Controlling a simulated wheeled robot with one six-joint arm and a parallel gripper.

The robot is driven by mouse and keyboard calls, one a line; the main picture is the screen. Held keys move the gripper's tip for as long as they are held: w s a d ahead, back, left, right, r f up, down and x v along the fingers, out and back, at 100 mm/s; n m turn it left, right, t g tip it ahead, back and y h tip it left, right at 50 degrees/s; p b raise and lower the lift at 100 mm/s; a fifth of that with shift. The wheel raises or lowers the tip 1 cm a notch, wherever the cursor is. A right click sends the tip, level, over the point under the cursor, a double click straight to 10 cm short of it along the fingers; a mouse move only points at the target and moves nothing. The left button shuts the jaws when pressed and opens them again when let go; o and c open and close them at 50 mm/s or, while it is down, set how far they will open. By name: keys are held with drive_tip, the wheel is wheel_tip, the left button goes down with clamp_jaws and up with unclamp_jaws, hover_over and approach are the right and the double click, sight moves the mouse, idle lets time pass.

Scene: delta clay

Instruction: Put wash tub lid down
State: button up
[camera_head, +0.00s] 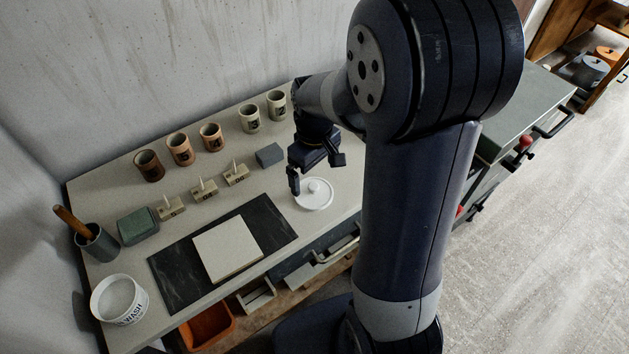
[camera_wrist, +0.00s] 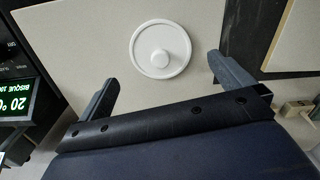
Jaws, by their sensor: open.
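The wash tub lid (camera_head: 313,196) is a round white disc with a central knob. It lies flat on the pale worktop (camera_head: 344,187), right of the dark mat. It also shows whole in the wrist view (camera_wrist: 160,49), with nothing touching it. My gripper (camera_head: 315,171) is open and empty just behind and above the lid. In the wrist view its two fingers (camera_wrist: 166,82) are spread wide, with the lid beyond their tips. The white wash tub (camera_head: 119,299), marked WASH, stands uncovered at the worktop's front left corner.
A dark mat (camera_head: 169,272) bears a pale square slab (camera_head: 228,248). Several numbered cups, small tagged blocks and a grey block (camera_head: 269,155) stand behind. A green box (camera_head: 138,226) and a tool pot (camera_head: 96,243) are at left. An open drawer (camera_head: 209,326) is below.

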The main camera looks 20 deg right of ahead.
sight(315, 186)
wheel_tip(315, 186, up, 6)
drive_tip(key=shift+f, duration=0.1)
idle(0.4)
drive_tip(key=shift+f, duration=5.3)
drive_tip(key=shift+f+b, duration=0.3)
drive_tip(key=shift+f, duration=0.5)
drive_tip(key=w+r+m+p, duration=0.2)
drive_tip(key=r+p, duration=0.5)
drive_tip(key=p, duration=0.1)
drive_tip(key=w+r+m+p, duration=0.3)
drive_tip(key=r+p, duration=0.4)
drive_tip(key=p, duration=0.2)
